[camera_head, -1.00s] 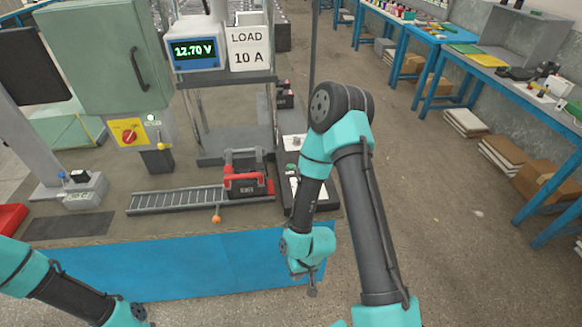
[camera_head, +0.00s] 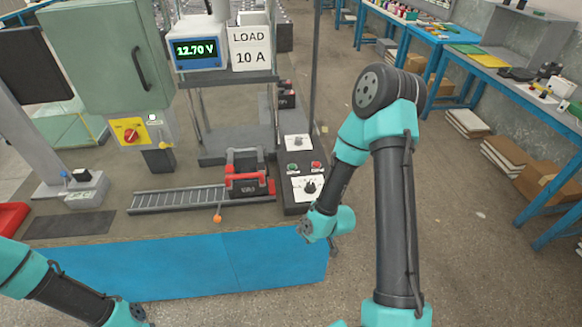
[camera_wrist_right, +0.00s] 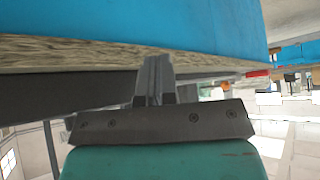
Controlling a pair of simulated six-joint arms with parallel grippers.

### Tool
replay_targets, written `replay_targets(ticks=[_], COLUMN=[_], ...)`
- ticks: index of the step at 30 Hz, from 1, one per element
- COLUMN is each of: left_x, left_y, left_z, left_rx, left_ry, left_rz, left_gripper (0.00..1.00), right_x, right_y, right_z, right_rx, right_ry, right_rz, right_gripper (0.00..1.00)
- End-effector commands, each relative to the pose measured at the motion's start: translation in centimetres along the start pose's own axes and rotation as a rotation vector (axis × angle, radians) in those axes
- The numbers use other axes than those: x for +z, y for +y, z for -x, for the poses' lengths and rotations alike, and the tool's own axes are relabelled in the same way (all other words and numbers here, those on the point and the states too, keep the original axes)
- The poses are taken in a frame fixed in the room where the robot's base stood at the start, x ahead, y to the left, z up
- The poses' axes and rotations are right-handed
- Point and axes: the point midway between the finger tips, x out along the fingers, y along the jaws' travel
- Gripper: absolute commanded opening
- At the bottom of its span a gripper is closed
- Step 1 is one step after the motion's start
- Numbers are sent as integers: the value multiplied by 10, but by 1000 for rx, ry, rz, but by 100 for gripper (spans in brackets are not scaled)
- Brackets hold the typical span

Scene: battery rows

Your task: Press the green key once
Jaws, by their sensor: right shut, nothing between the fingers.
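The green key (camera_head: 293,168) is a small round button on the dark control panel (camera_head: 290,201) at the right end of the workbench, left of a red key (camera_head: 316,166). It is uncovered in the head view. My right arm's wrist is beside the panel's front right corner, and its fingers cannot be made out there. In the right wrist view my right gripper (camera_wrist_right: 155,80) is shut and empty, with the bench's edge and blue front across the picture behind it. No key shows in that view. My left arm is at the bottom left, its gripper outside the picture.
A black and red battery (camera_head: 246,180) sits at the right end of a roller track (camera_head: 175,199), left of the panel. A dark knob (camera_head: 310,187) is below the keys. A thin post stands behind the panel. Open floor lies right of the bench.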

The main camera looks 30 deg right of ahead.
Motion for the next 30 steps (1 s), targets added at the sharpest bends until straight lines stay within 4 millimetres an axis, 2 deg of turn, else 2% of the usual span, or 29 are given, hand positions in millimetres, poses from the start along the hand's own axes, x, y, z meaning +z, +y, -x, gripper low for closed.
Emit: replay_targets(ticks=[1,3,13,23,30], left_x=[0,0,0,0,0], left_y=[0,0,0,0,0], left_z=[0,0,0,0,0], left_rx=[0,0,0,0,0], left_ry=[0,0,0,0,0], left_rz=[0,0,0,0,0], left_gripper=[45,45,45,45,45], right_x=[-7,-16,-53,-109,-177], right_y=[13,25,68,100,143], right_z=[7,14,39,20,6], right_rx=[29,61,177,118,74], right_ry=[41,88,229,267,225], right_rz=[66,155,454,546,631], right_gripper=[0,0,0,0,0])
